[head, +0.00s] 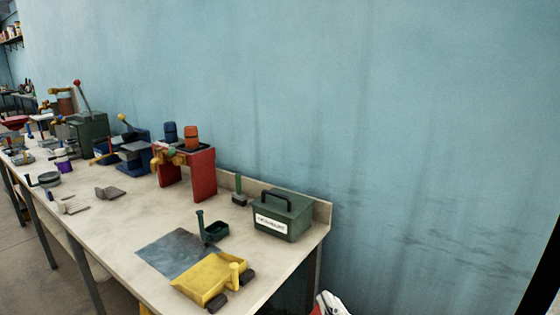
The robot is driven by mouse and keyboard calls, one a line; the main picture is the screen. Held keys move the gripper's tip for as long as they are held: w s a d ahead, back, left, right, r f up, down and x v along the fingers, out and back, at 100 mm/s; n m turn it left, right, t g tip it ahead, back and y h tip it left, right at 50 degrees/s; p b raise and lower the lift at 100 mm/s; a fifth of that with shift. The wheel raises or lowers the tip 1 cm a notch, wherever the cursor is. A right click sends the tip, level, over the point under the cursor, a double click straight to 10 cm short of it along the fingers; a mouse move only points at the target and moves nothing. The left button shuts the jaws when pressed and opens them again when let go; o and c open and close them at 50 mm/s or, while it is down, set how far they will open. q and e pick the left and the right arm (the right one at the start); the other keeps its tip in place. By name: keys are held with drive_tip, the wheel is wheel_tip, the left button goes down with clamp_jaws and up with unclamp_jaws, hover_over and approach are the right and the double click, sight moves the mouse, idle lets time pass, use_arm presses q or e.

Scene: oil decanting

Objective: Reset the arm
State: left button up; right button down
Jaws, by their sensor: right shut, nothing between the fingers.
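My right gripper (329,303) shows only in part at the bottom edge of the head view, as a white and red shape. It is shut and holds nothing. It is below and to the right of the workbench's near right corner, apart from the things on the bench. Most of my right arm is out of the picture. My left gripper is not in view.
The long workbench (105,225) runs along a blue wall (350,100). Several tools stand farther left.

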drive_tip(key=s+d+f+m+g+h, duration=0.4)
drive_tip(key=d+f+m, duration=0.15)
drive_tip(key=f, duration=0.35)
drive_tip(key=s+d+f+m+g, duration=0.25)
drive_tip(key=s+f+g, duration=0.35)
drive_tip(key=s, duration=0.4)
drive_tip(key=s+d+f+m+g, duration=0.1)
drive_tip(key=s+d+f+g, duration=0.25)
drive_tip(key=s+f, duration=0.55)
wheel_tip(320, 180, down, 24)
drive_tip(key=s+a+g, duration=0.1)
drive_tip(key=s+g, duration=0.1)
drive_tip(key=s+d+f+g, duration=0.1)
drive_tip(key=s+d+f, duration=0.2)
drive_tip(key=s+f, duration=1.4)
drive_tip(key=shift+s+f+g+h, duration=0.3)
drive_tip(key=shift+s+g, duration=0.05)
